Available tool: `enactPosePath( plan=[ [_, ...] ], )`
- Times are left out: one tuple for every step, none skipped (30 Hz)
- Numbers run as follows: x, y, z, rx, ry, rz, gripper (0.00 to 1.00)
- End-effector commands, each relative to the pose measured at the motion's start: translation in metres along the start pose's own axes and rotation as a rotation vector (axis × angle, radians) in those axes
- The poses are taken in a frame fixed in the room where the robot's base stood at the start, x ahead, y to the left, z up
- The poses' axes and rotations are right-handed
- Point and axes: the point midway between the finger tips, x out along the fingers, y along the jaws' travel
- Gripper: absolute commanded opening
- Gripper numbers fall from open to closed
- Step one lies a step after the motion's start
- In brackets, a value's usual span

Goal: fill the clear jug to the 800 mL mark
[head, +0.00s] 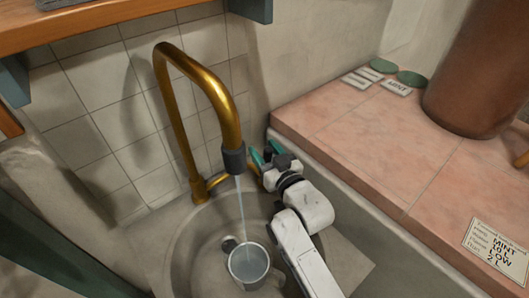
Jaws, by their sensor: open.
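The clear jug (249,264) stands in the round sink basin (184,262), under the spout of the brass tap (198,82). A thin stream of water (240,205) falls from the dark nozzle into the jug. The jug's marks and water level cannot be made out. My gripper (262,155), with green fingertips, is open beside the tap, to the right of the nozzle and close to the tap's side lever. I cannot tell whether it touches the lever. My forearm passes to the right of the jug.
A pink tiled counter (400,155) is on the right. It holds a large brown cylinder (480,70), green discs (412,78) with small labels, and a written card (497,250). A wooden shelf (100,25) hangs at the upper left.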

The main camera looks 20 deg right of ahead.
Motion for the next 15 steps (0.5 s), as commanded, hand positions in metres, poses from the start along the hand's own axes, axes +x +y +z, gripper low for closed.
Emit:
enactPosePath(
  plan=[
    [0.0024,-0.0002,0.0006,0.000,0.000,0.000,0.52],
    [0.0033,-0.0001,0.0005,0.001,0.000,0.000,0.52],
    [0.0041,-0.0001,0.0003,0.001,-0.001,0.000,0.52],
    [0.0044,-0.0001,0.0002,0.001,-0.001,0.000,0.52],
    [0.0046,-0.0001,0.0001,0.001,-0.001,0.000,0.52],
    [0.0046,-0.0001,0.0000,0.001,-0.001,0.000,0.52],
    [0.0045,-0.0001,-0.0001,0.001,-0.001,0.000,0.52],
    [0.0045,-0.0001,-0.0001,0.001,-0.001,0.000,0.52],
    [0.0044,0.0000,-0.0001,0.001,-0.001,0.000,0.52],
    [0.0044,0.0000,-0.0001,0.001,-0.001,0.000,0.52],
    [0.0043,0.0000,-0.0001,0.001,-0.001,0.000,0.50],
    [0.0043,0.0000,-0.0001,0.001,-0.001,0.000,0.46],
    [0.0043,0.0000,-0.0001,0.001,-0.001,0.000,0.43],
    [0.0042,0.0000,-0.0001,0.001,-0.001,0.000,0.40],
    [0.0042,0.0000,-0.0001,0.001,-0.001,0.000,0.36]
  ],
)
